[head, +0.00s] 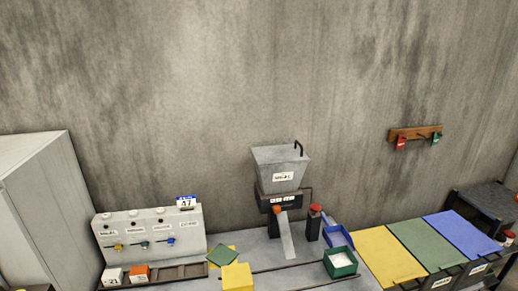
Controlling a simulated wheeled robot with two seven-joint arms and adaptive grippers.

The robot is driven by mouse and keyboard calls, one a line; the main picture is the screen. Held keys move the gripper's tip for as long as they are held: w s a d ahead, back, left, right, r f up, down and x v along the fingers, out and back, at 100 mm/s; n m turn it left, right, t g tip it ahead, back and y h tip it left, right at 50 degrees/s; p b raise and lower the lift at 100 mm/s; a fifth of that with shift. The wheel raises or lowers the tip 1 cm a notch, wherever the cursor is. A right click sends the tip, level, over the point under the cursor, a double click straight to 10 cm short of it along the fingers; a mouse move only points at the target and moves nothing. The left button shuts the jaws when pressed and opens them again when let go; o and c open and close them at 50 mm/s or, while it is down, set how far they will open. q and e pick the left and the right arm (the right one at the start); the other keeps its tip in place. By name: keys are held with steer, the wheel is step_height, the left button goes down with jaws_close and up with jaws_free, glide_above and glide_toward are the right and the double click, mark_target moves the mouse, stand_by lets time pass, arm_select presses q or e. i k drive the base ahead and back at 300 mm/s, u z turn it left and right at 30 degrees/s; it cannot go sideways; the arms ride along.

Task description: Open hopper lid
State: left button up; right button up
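The grey hopper (281,168) stands at the back of the bench against the wall, on top of a dark machine with a metal chute (287,238). Its lid (280,154) lies across the top and looks shut, with a dark upright handle (299,147) at the right. A white label is on the hopper's front. Neither of my grippers shows in the head view.
A white panel (150,232) with knobs stands at the left. A yellow block (237,277) and green tray (341,263) sit near the front. Yellow, green and blue lidded bins (425,244) line the right. A wall rack (416,133) holds red and green tags.

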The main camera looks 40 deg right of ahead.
mark_target(294, 153)
steer(key=z, duration=0.25)
steer(key=i, duration=0.75)
steer(key=z, duration=0.5)
